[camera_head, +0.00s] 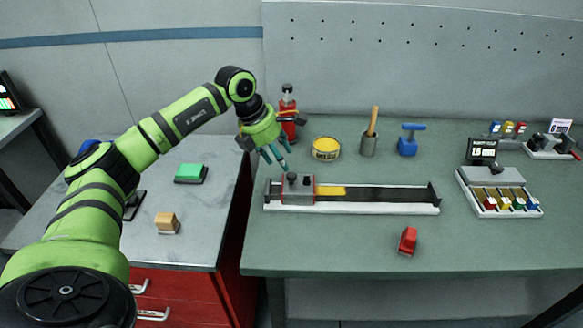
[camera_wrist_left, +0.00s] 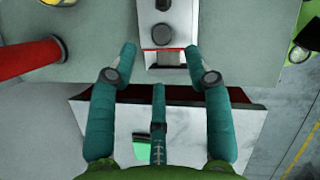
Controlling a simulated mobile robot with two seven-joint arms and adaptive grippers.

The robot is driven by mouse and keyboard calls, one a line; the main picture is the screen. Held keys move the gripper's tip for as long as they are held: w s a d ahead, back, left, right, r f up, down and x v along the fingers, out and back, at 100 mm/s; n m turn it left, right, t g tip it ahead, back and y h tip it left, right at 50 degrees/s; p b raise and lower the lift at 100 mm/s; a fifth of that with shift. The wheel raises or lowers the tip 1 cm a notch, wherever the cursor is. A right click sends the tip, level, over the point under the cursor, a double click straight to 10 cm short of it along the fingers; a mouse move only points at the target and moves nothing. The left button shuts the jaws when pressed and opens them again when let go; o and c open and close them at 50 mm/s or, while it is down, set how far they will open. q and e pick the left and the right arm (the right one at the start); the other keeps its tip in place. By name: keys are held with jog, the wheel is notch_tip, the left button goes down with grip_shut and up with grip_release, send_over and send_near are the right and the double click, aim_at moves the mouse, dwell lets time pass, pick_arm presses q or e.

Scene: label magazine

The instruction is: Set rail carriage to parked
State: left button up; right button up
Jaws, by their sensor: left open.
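The rail (camera_head: 385,208) is a long pale base with a dark track and raised end stops, lying along the green-topped bench. The rail carriage (camera_head: 298,190) is a grey block with red edges and black knobs on top, sitting at the rail's left end. A yellow patch (camera_head: 331,191) shows on the track just right of it. My left gripper (camera_head: 277,165) is open and empty, above and slightly left of the carriage. My right gripper is not in view.
Behind the rail stand a red bottle-like object (camera_head: 288,108), a yellow tin (camera_head: 326,148), a grey cup with a wooden handle (camera_head: 369,144) and a blue object (camera_head: 408,146). A red block (camera_head: 408,241) lies in front. A tray of coloured pieces (camera_head: 500,207) stands right.

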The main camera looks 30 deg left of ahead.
aim_at(291, 175)
pick_arm(q)
jog(key=p+x, duration=0.1)
jog(key=x, duration=0.2)
jog(key=p+x, duration=0.1)
jog(key=x, duration=0.1)
jog(key=shift+w+d+f, duration=0.1)
jog(key=shift+d+f, duration=0.2)
jog(key=shift+f, duration=0.05)
jog(key=shift+w+f, duration=0.1)
jog(key=shift+f, duration=0.25)
grip_shut()
